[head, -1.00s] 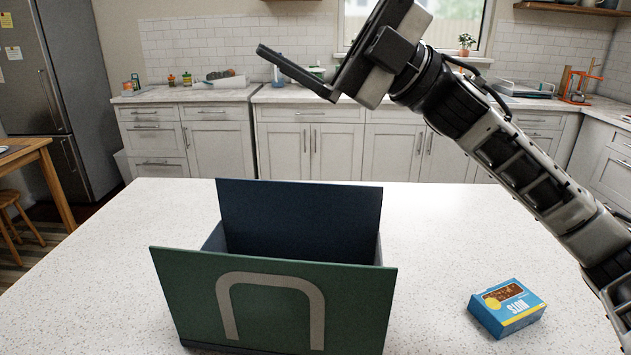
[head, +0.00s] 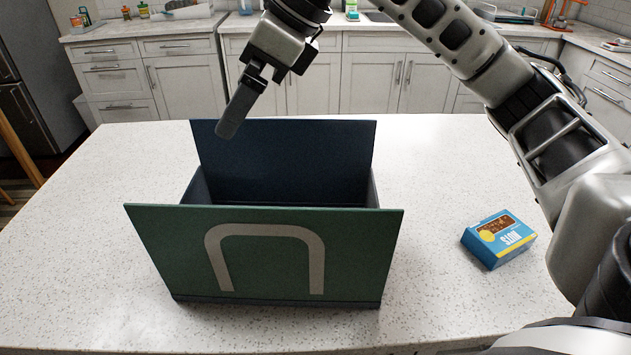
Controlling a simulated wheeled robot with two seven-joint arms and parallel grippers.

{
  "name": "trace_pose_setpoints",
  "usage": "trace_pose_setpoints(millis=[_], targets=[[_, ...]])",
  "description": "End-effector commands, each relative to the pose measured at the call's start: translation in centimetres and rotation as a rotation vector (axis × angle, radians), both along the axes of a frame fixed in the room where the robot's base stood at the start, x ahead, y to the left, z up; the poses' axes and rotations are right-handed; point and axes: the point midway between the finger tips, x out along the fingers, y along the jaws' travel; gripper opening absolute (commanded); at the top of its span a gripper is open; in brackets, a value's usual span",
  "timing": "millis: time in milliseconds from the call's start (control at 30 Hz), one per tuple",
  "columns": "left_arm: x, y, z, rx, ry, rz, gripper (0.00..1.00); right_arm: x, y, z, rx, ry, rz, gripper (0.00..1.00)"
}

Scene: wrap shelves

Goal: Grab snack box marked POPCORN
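No box marked POPCORN shows in the head view. The one snack box in sight is a blue and yellow box (head: 499,239) on the right of the counter; its lettering is upside down and appears to read NUTS. An open green and dark blue bin (head: 165,245) stands in the middle, and its inner floor is hidden by its front wall. My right gripper (head: 232,125) points down above the bin's back left part. I see its fingers nearly edge-on, so its opening is unclear, and no held object shows. My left gripper is out of view.
The white speckled counter (head: 85,260) is clear around the bin, to the left and between bin and snack box. My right arm spans the upper right. Grey cabinets (head: 370,85) with a worktop stand behind.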

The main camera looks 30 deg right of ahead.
Motion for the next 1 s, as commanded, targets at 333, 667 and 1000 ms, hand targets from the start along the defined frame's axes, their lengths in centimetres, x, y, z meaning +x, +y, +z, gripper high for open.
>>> trace_pose_setpoints(millis=[333, 667, 1000], targets=[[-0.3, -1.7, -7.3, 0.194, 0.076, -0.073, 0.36, -7.3, -4.8, -6.8, -0.455, 0.353, 0.026, 1.00], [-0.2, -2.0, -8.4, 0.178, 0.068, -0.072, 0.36, -7.8, -5.2, -12.9, -0.485, 0.382, 0.030, 1.00], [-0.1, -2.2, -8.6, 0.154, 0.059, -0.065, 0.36, -7.7, -5.2, -17.4, -0.483, 0.374, 0.027, 1.00]])
